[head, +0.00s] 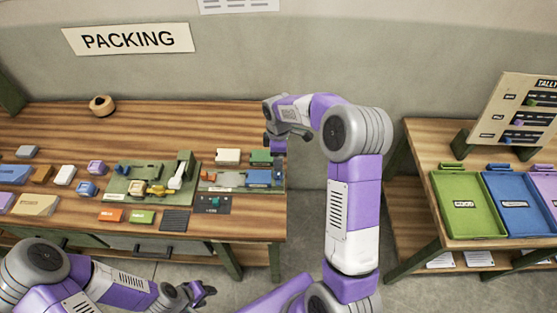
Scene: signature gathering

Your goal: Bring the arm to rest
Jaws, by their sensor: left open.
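My left arm comes in at the lower left, low in front of the wooden table. Its gripper (200,294) is open, points right, and shows nothing between its fingers. My right arm rises from the bottom middle, bends at a high elbow, and reaches left to the right end of the packing table (235,220). Its gripper (279,138) is over or beside that end of the table, near a green block (261,156). Its fingers are small and partly hidden, so I cannot tell whether they are open or hold anything.
Two green work fixtures with small parts, including one base (122,194), sit on the packing table with several coloured blocks. A round wooden object (102,105) stands behind. At right, another table holds a green tray (466,206), a blue tray (520,205) and a tally board (512,115).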

